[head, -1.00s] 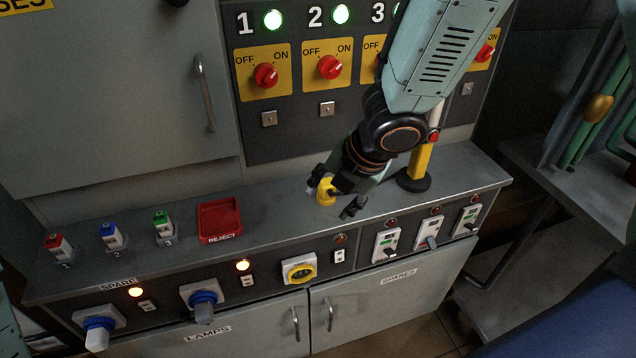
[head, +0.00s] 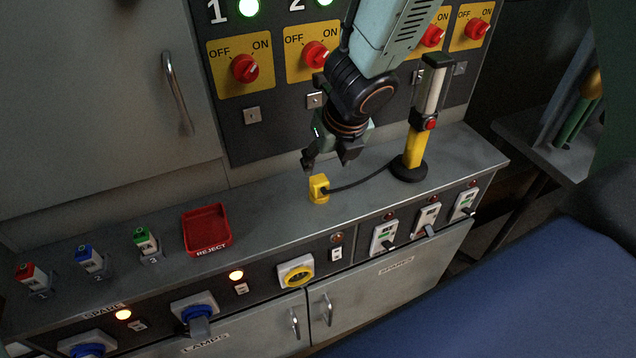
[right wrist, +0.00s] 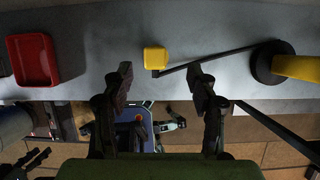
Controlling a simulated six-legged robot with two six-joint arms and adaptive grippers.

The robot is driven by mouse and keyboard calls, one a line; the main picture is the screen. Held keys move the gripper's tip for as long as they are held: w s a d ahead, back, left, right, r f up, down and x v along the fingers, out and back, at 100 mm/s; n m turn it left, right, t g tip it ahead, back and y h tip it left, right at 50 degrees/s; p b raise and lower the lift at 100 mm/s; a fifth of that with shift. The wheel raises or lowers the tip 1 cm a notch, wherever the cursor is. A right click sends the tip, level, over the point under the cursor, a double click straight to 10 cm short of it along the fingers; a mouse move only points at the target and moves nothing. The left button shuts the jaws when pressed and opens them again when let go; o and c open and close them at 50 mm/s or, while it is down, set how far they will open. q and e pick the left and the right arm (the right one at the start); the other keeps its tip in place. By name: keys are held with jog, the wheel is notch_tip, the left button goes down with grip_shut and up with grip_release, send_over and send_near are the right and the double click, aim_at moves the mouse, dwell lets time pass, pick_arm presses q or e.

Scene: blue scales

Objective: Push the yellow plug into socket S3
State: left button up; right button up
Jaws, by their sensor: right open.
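The yellow plug (head: 319,189) stands on the grey bench top, with a dark cable running right to the base of a yellow post. It also shows in the right wrist view (right wrist: 155,58), ahead of the fingers. My right gripper (head: 330,165) is open and empty, just above and behind the plug, apart from it. Its spread fingers show in the right wrist view (right wrist: 163,85). A socket with a yellow ring (head: 296,272) is on the bench front below the plug; its label cannot be read.
A red reject tray (head: 190,240) lies left of the plug, with several small coloured blocks further left. The yellow post (head: 414,150) stands to the right. Bench top between tray and plug is clear.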

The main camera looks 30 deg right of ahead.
aim_at(319, 185)
jog(key=shift+w+a+f+b, duration=0.1)
jog(key=shift+a+f+b, duration=0.1)
jog(key=shift+f+b, duration=0.3)
jog(key=shift+w+a+f+b, duration=0.15)
jog(key=shift+f+b, duration=0.2)
jog(key=shift+f, duration=0.2)
jog(key=shift+w+f, duration=0.1)
jog(key=shift+w, duration=0.1)
jog(key=shift+d, duration=0.15)
jog(key=shift+s+f, duration=0.1)
jog(key=shift+s, duration=0.05)
